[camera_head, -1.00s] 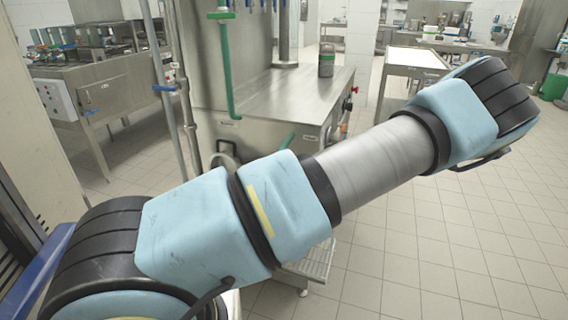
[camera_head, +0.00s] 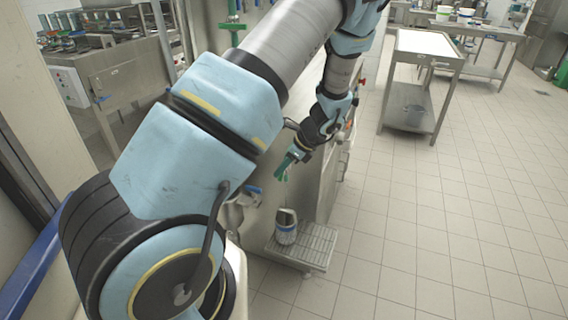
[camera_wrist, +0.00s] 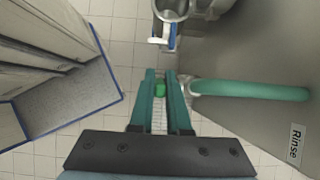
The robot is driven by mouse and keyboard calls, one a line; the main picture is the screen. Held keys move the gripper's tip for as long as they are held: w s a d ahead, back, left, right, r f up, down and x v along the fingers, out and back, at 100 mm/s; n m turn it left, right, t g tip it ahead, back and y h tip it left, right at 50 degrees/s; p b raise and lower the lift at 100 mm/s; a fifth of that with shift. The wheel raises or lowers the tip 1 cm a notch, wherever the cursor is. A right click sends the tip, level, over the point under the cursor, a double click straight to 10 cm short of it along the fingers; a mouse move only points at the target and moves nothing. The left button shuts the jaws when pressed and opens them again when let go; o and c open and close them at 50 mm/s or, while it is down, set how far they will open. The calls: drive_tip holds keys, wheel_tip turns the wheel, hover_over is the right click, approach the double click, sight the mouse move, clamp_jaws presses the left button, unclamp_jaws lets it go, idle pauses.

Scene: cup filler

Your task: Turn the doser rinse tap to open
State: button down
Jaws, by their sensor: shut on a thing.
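My gripper (camera_head: 287,163) is low at the front of the steel machine in the head view. In the wrist view my gripper (camera_wrist: 161,76) has its two teal fingers close together on a small green piece (camera_wrist: 160,90), which I take to be the rinse tap's handle. The fingers hide most of it. A long green tube (camera_wrist: 250,91) runs from beside the right finger across the steel panel, near a "Rinse" label (camera_wrist: 295,143). I cannot tell how the tube joins the held piece. The tap's turned angle is not clear.
A cup-like container (camera_head: 286,226) stands on a slatted rack (camera_head: 318,244) below my gripper. A white-topped table (camera_head: 425,44) stands farther back. The tiled floor at right is clear.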

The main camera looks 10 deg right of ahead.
drive_tip(key=shift+w+a+g+h+p, duration=0.15)
drive_tip(key=shift+a+g+h+p, duration=0.15)
drive_tip(key=shift+g+h+p, duration=0.4)
drive_tip(key=shift+f, duration=0.1)
drive_tip(key=c, duration=0.9)
unclamp_jaws()
drive_tip(key=b+v, duration=0.3)
drive_tip(key=v, duration=0.7)
drive_tip(key=shift+r, duration=0.45)
